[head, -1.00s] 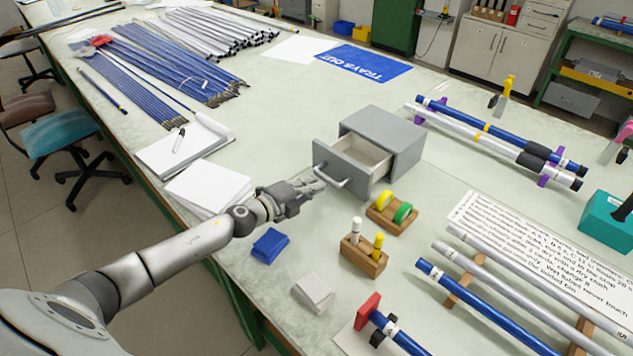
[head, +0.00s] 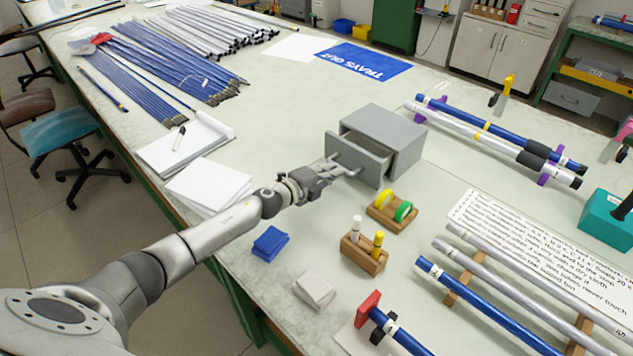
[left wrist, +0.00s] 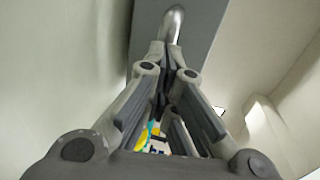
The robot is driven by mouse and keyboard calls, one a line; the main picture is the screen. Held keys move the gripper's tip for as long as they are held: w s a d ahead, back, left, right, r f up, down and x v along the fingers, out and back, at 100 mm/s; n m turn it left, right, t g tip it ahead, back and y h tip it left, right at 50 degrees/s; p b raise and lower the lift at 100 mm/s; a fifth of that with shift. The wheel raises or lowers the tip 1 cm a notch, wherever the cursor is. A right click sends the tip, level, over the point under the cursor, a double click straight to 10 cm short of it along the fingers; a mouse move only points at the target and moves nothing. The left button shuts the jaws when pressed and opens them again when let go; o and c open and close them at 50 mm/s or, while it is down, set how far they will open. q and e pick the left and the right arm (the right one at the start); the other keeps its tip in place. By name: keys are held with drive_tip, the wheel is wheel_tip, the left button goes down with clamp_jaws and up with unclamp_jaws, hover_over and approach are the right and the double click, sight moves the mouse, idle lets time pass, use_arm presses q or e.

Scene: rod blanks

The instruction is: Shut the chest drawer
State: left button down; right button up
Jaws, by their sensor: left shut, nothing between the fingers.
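The grey chest (head: 385,135) stands on the workbench with its drawer (head: 358,160) partly open; a narrow gap shows behind the drawer front. The drawer's bar handle (head: 345,168) is on its front. My left gripper (head: 350,171) is shut and empty, with its fingertips at the drawer front beside the handle. In the left wrist view the shut fingers (left wrist: 167,60) point at the grey drawer front (left wrist: 195,22), and the metal handle (left wrist: 173,22) shows just beyond the tips. I cannot tell whether they touch. My right gripper is not in view.
A wooden holder with yellow and green tape rolls (head: 392,210) and a wooden block with markers (head: 364,253) stand in front of the chest. A blue cloth (head: 270,243) and papers (head: 208,187) lie near my left arm. Rods lie to the right.

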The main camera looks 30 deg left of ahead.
sight(350, 159)
use_arm(q)
drive_tip(key=x, duration=0.3)
drive_tip(key=r+b+x, duration=0.1)
drive_tip(key=x, duration=0.1)
drive_tip(key=shift+w+d+f, duration=0.1)
drive_tip(key=shift+w, duration=0.05)
drive_tip(key=shift+r, duration=0.25)
